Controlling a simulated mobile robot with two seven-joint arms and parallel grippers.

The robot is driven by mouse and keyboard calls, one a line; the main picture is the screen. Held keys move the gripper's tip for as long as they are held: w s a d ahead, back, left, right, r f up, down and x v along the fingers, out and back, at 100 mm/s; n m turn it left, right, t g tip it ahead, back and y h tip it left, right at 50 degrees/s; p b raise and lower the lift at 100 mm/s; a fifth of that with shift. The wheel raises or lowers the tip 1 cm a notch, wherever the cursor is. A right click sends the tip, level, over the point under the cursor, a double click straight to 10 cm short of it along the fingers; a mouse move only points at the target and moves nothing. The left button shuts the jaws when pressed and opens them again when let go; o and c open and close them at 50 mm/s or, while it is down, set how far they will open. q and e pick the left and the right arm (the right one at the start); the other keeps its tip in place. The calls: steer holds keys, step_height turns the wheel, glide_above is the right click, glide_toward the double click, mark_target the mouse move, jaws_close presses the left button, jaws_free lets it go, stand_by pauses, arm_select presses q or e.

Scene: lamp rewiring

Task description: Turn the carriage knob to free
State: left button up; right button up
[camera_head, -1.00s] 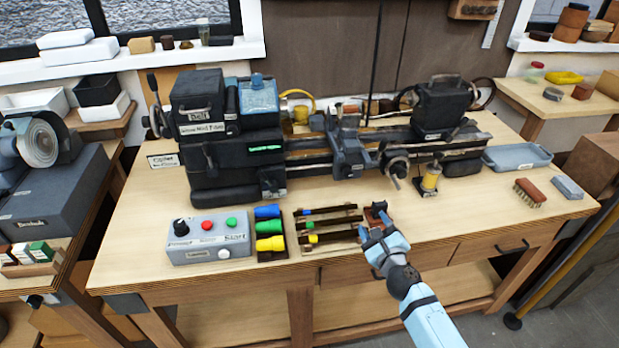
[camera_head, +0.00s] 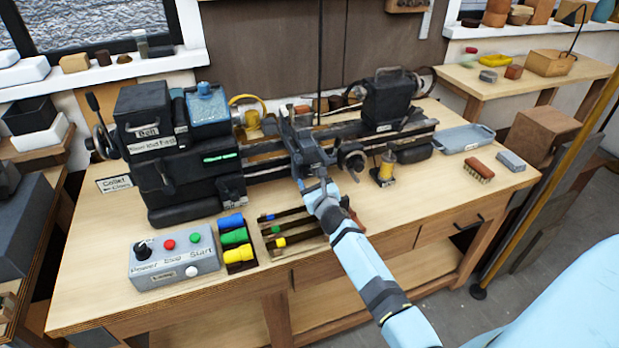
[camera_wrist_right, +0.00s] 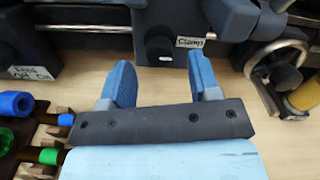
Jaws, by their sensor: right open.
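The lathe carriage (camera_head: 302,148) sits midway along the bed in the head view. In the right wrist view, a dark round knob (camera_wrist_right: 159,46) with a small white mark is on the carriage front, beside a label that seems to read "Clamp" (camera_wrist_right: 190,42). My right gripper (camera_head: 317,184) is just in front of the carriage and hides part of it. In the right wrist view, the gripper (camera_wrist_right: 160,75) is open and empty, its blue fingers pointing toward the carriage with the knob between their directions, apart from it. My left gripper is not in view.
A handwheel (camera_wrist_right: 275,65) is close to the right finger. A yellow oiler (camera_head: 387,168) stands right of my arm. Colored handles (camera_head: 235,240) and a dark rack (camera_head: 285,235) lie below left, next to a control box (camera_head: 175,262).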

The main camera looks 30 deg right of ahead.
steer(key=shift+x, duration=0.9)
steer(key=shift+c, duration=0.2)
steer(key=c, duration=0.9)
